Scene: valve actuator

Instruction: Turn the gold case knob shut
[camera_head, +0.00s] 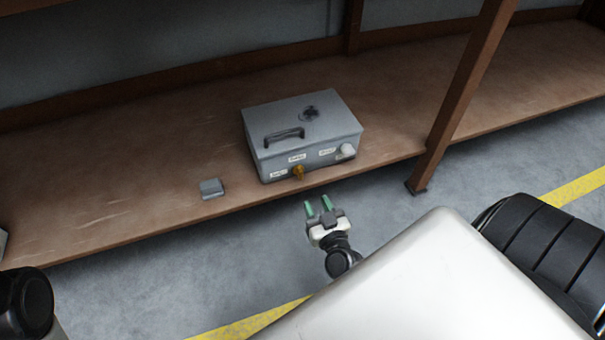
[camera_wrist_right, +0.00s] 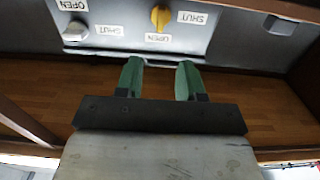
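The grey metal case (camera_head: 303,134) stands on the brown shelf and has a dark handle on its lid. The gold knob (camera_head: 299,172) is on its front face, and it also shows at the top of the right wrist view (camera_wrist_right: 161,17). It lies between an OPEN label (camera_wrist_right: 157,37) and a SHUT label (camera_wrist_right: 192,17), its length pointing toward the OPEN one. My right gripper (camera_head: 318,206) is open and empty in front of the case, apart from the knob. Its green fingers (camera_wrist_right: 160,68) show below the knob in the wrist view. My left gripper is out of view.
A white knob (camera_head: 347,150) sits on the same face, right of the gold one in the head view. A small grey block (camera_head: 211,188) lies on the shelf (camera_head: 120,190) left of the case. A wooden post (camera_head: 462,95) stands to the right.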

